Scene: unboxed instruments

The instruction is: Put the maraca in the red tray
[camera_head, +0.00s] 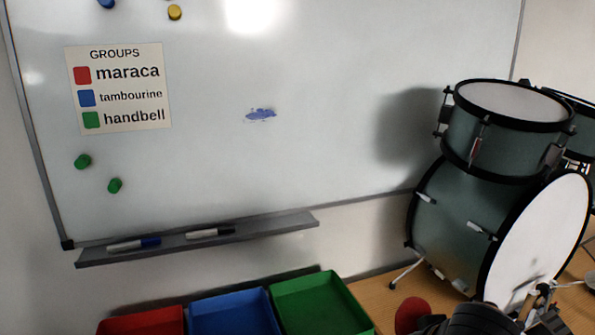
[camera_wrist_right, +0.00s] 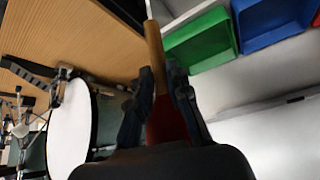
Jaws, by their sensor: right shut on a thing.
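The red tray (camera_head: 143,323) shows at the bottom left of the head view, cut off by the lower edge; its inside is mostly out of frame. My right gripper (camera_wrist_right: 161,70) is shut on the maraca (camera_wrist_right: 168,124). In the right wrist view, a red part lies between the fingers and a tan handle extends up past them. In the head view, a rounded red part of the maraca (camera_head: 410,314) shows beside my dark right gripper at the lower right. The gripper is well right of the red tray, beyond the other trays. My left gripper is not in view.
A blue tray (camera_head: 233,314) and a green tray (camera_head: 320,304) stand right of the red one. A drum set (camera_head: 452,225) stands at the right, close to my right gripper. A whiteboard (camera_head: 290,150) with a pen ledge (camera_head: 200,238) is behind the trays.

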